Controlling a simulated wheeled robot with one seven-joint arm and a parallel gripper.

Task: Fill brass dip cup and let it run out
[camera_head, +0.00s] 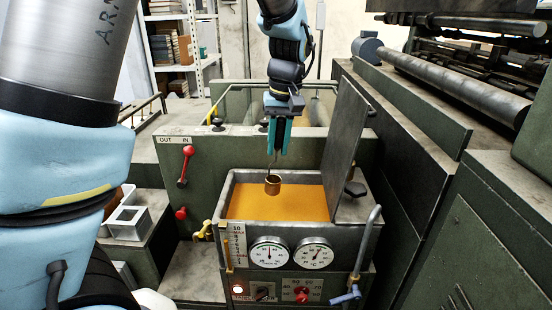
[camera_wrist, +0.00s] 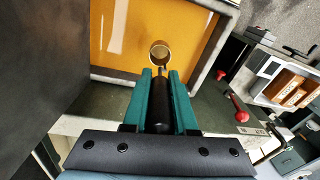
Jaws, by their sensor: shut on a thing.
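The brass dip cup (camera_head: 273,185) hangs upright on its thin handle just above the orange liquid (camera_head: 300,203) in the open metal tank (camera_head: 226,190). Whether its bottom touches the liquid is hard to tell. My gripper (camera_head: 274,150) is above the tank, pointing down, with teal fingers shut on the cup's handle. In the wrist view my gripper (camera_wrist: 160,75) holds a dark round grip between the fingers, and the cup (camera_wrist: 159,50) shows as a ring beyond the tips, over the liquid (camera_wrist: 130,30). What is inside the cup is not clear.
A raised dark lid (camera_head: 345,145) stands at the tank's right side. Two dials (camera_head: 270,252) and a bent pipe (camera_head: 367,245) are on the front. Red-knobbed levers (camera_head: 187,152) are at left, by a white square container (camera_head: 129,221). Rollers (camera_head: 455,85) stand at right.

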